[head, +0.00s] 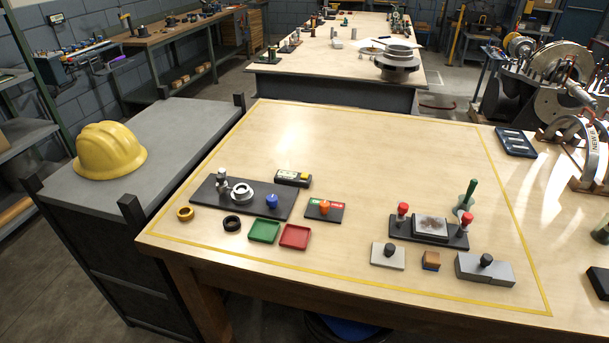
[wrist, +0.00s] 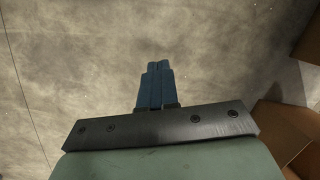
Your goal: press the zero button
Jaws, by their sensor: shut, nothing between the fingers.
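My gripper (wrist: 158,68) shows only in the wrist view, its two blue fingers shut against each other with nothing between them. It is over bare concrete floor, with none of the table's objects in that view. My gripper is not visible in the head view.
The plate carries a silver ring part (head: 241,193) and a blue knob (head: 272,201). Green (head: 264,231) and red (head: 295,237) trays lie in front. A fixture with red-topped clamps (head: 403,214) stands right. The bench's middle and back are clear. Brown boxes (wrist: 290,135) border the wrist view.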

